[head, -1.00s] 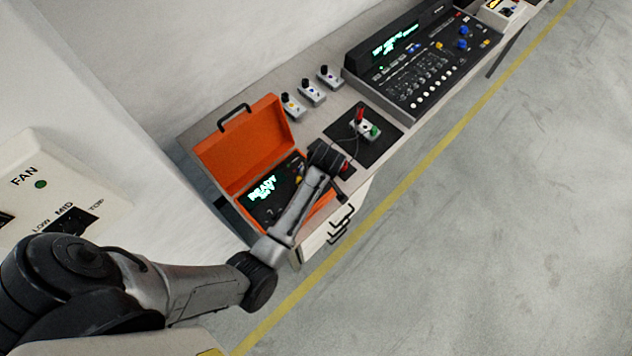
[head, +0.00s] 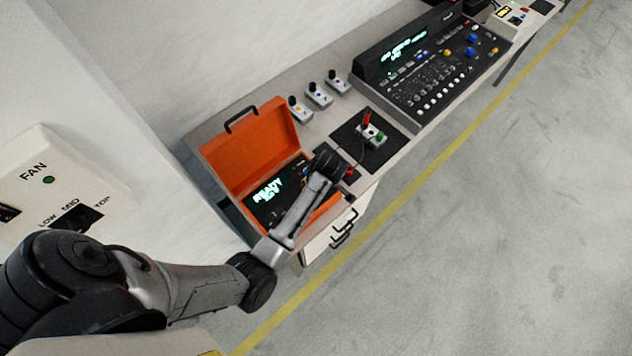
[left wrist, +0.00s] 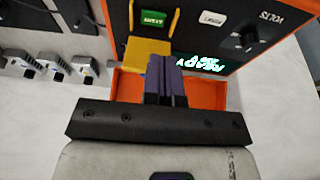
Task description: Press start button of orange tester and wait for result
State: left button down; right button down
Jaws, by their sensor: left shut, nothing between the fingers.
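The orange tester (head: 236,150) stands with its lid open on the bench. Its display (head: 266,191) glows green and appears to read READY, with a second line below it. In the left wrist view the panel is upside down, with a green button (left wrist: 153,18), a white button (left wrist: 213,18), a dark VOLTS knob (left wrist: 248,40) and the lit display (left wrist: 200,61). Contact cannot be told. In the head view my arm hides part of the panel.
A black mat (head: 345,134) with a small wired device (head: 372,135) lies to the right. A black console (head: 425,65) stands farther along. A FAN switch panel (head: 60,180) is at the left.

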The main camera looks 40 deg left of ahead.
pick_arm(q)
jog(key=x, duration=0.6)
jog(key=shift+f, duration=0.25)
jog(key=shift+x, duration=0.85)
